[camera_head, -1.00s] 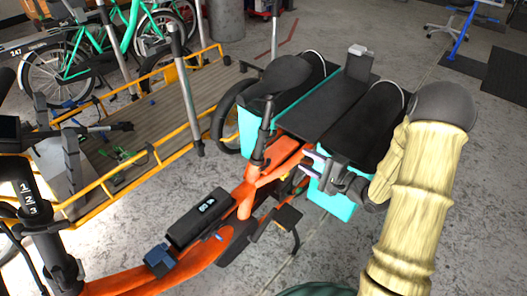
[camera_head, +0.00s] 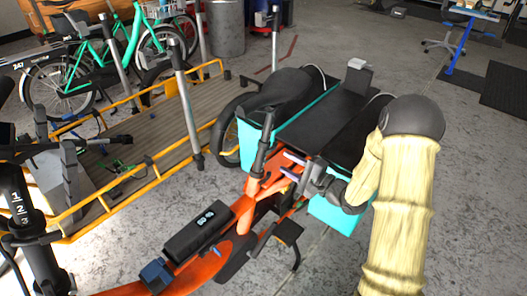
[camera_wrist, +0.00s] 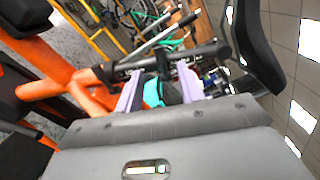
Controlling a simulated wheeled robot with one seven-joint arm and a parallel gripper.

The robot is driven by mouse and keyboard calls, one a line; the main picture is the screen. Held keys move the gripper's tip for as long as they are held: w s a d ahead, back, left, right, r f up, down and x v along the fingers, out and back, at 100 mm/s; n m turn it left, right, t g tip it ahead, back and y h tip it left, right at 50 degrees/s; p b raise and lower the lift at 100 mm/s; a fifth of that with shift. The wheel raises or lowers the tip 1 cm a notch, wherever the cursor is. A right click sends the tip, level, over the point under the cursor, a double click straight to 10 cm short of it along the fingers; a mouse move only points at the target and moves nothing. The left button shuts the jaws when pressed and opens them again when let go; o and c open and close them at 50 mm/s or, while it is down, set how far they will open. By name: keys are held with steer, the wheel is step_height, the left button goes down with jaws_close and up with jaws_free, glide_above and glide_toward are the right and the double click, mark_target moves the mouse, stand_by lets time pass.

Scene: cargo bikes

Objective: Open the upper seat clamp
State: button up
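The orange cargo bike's black seat post (camera_head: 263,140) rises from its orange frame (camera_head: 258,178), with the dark saddle (camera_head: 272,90) above. In the wrist view the seat post (camera_wrist: 150,62) lies sideways, with dark clamp parts (camera_wrist: 168,60) along it and a dark collar (camera_wrist: 221,50) nearer the saddle (camera_wrist: 256,45). I cannot tell for certain which part is the upper seat clamp, or whether its lever is open. My gripper (camera_head: 284,164) is open, its two pale purple fingers pointing at the post from the right. In the wrist view the fingers (camera_wrist: 160,82) are apart, close to the post.
The bike's black rear deck (camera_head: 335,110) and turquoise side panels lie behind and below my arm. A yellow-railed wooden cargo bed (camera_head: 150,120) stands to the left, with a green bike (camera_head: 110,50) behind it. Open concrete floor lies at the right.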

mark_target(269, 153)
steer(key=b+x, duration=0.1)
steer(key=x, duration=0.9)
steer(key=shift+w+a+b, duration=0.15)
steer(key=shift+a+b, duration=0.05)
steer(key=shift+b, duration=0.1)
jaws_close()
